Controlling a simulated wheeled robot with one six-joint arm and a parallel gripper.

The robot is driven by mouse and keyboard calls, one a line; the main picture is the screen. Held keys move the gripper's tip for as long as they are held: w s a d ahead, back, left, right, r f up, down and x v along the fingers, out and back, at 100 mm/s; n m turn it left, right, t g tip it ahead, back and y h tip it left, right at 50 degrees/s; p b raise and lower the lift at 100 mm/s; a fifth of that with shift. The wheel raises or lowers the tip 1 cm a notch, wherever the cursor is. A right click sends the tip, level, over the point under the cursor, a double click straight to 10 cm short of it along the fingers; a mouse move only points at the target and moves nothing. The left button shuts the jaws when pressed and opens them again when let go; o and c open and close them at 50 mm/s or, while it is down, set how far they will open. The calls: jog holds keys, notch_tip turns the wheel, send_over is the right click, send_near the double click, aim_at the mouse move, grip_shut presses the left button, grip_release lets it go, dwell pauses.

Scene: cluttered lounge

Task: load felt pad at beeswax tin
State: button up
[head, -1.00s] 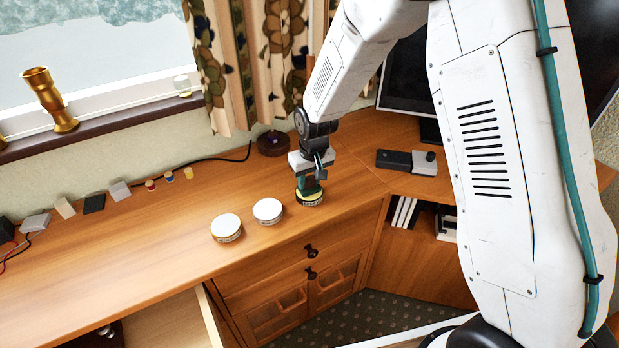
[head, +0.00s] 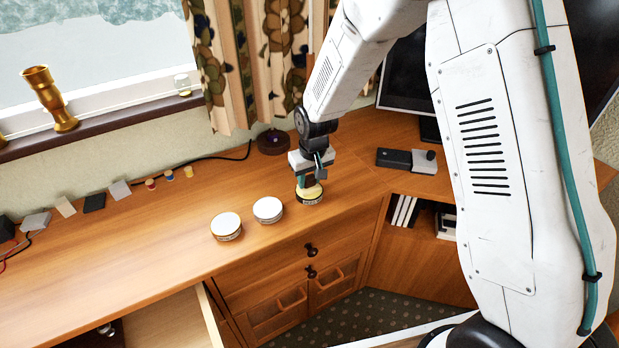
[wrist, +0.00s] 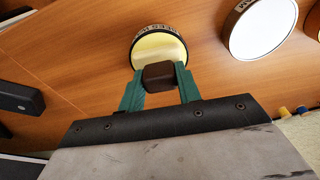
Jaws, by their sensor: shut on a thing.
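The beeswax tin (head: 310,196) is a round open tin with a pale yellow top and a dark, lettered rim. It stands near the desk's front edge; the wrist view shows its yellow surface (wrist: 157,47) close up. My gripper (head: 309,182) is right above the tin, pointing down. In the wrist view its two teal fingers (wrist: 160,82) are shut on a small dark brown block, the felt pad (wrist: 160,76). The pad overlaps the tin's near part in that view; whether it touches the wax I cannot tell. In the head view the fingers mostly hide the pad.
Two round tins with white tops (head: 226,225) (head: 268,209) stand left of the beeswax tin. A black device (head: 394,158) lies to the right. Small blocks and a cable line the wall. A drawer (head: 168,325) stands open at front left.

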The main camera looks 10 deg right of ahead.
aim_at(309, 177)
jog(key=shift+r, duration=3.5)
